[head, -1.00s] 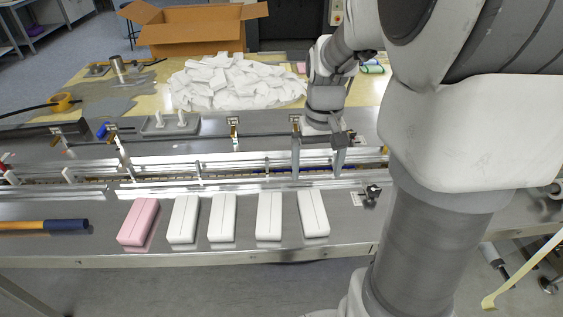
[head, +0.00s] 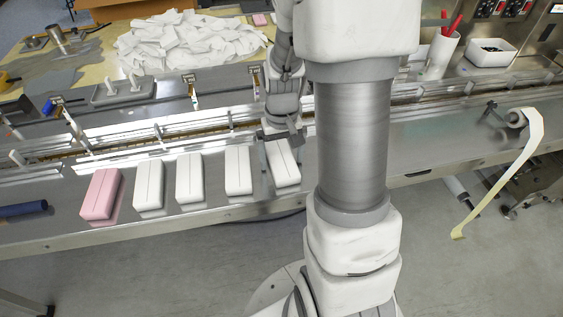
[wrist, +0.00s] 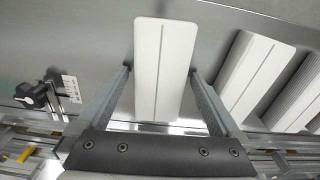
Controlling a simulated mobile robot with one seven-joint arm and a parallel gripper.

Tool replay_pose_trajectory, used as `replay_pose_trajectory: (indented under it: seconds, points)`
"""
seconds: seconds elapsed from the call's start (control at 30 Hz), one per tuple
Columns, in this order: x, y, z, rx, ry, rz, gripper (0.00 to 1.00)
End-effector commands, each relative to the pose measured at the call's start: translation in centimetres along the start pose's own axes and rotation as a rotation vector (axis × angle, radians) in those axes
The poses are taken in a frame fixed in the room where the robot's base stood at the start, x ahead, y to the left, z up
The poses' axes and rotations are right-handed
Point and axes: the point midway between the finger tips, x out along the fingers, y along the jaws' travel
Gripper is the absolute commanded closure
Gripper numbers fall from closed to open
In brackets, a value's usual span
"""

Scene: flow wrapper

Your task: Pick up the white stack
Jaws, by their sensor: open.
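Several white stacks, each with a dark line along its top, lie in a row on the steel table. The rightmost white stack (head: 286,171) is partly hidden by my gripper (head: 283,155); it also shows in the wrist view (wrist: 163,62). In the wrist view my gripper (wrist: 160,71) is open and empty, with one finger on either long side of that stack's near part and gaps beside it. Whether the fingertips reach down beside the stack is hard to tell. Other white stacks (head: 238,170), (head: 190,178) and (head: 149,185) lie to the left.
A pink stack (head: 101,194) ends the row at the left, near a dark-blue handle (head: 22,209). The conveyor rails (head: 150,135) run behind the stacks. A white heap (head: 185,40) lies further back. In the wrist view, a small black clamp (wrist: 38,95) stands left of the gripper.

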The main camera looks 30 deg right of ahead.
Motion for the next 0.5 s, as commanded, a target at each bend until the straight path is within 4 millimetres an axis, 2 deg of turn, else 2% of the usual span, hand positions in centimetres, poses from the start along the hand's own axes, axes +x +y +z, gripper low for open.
replay_pose_trajectory:
  seconds: [0.2,0.5]
  points:
    - [0.07,-0.01,0.0,0.0,0.0,0.0,0.0]
    - [0.04,-0.01,-0.02,0.0,0.0,0.0,0.54]
